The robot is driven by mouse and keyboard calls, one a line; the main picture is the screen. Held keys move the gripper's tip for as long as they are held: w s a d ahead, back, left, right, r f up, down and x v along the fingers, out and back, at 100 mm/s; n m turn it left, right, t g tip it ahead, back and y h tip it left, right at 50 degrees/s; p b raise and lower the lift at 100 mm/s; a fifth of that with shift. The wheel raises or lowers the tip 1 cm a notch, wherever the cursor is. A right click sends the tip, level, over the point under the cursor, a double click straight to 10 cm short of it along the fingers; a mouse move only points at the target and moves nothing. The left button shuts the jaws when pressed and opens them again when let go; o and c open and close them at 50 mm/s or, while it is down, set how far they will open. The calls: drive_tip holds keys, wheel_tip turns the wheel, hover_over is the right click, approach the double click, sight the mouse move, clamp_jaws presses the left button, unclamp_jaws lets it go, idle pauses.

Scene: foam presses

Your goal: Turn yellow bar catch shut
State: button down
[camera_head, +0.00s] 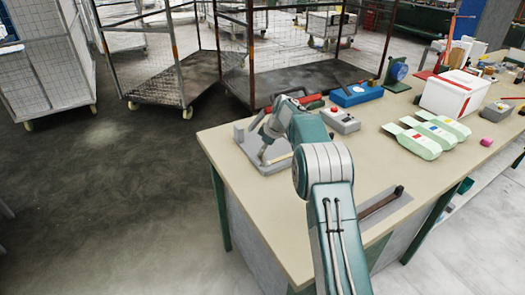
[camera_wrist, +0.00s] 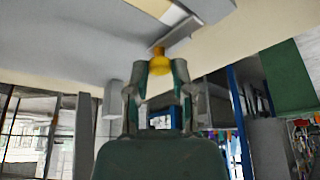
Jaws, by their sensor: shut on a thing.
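A grey press (camera_head: 245,136) sits at the left corner of the bench, with a flat grey base and a pale bar across it. My gripper (camera_head: 264,151) is lowered over this press. In the wrist view, a yellow bar catch (camera_wrist: 160,65) sits between the two fingertips of my gripper (camera_wrist: 160,76), which is shut on its rounded end. A grey bar (camera_wrist: 184,30) runs from beside the yellow end toward the upper right. My arm and gripper hide the catch in the head view, so its turn angle is hard to tell.
The bench (camera_head: 235,185) also holds a grey box with a red button (camera_head: 341,121), a blue box (camera_head: 356,95), green cartons (camera_head: 427,138) and a white box (camera_head: 450,95). A dark-handled tool (camera_head: 380,202) lies at the front right. Mesh carts (camera_head: 165,80) stand behind.

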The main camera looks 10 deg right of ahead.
drive_tip(key=shift+f+n+g, duration=0.25)
drive_tip(key=shift+n+g, duration=0.05)
drive_tip(key=shift+n, duration=0.3)
drive_tip(key=shift+c, duration=2.4)
unclamp_jaws()
drive_tip(key=shift+w, duration=0.1)
drive_tip(key=shift+r, duration=0.15)
drive_tip(key=v, duration=1.1)
drive_tip(key=shift+d+r, duration=0.25)
drive_tip(key=shift+r, duration=0.05)
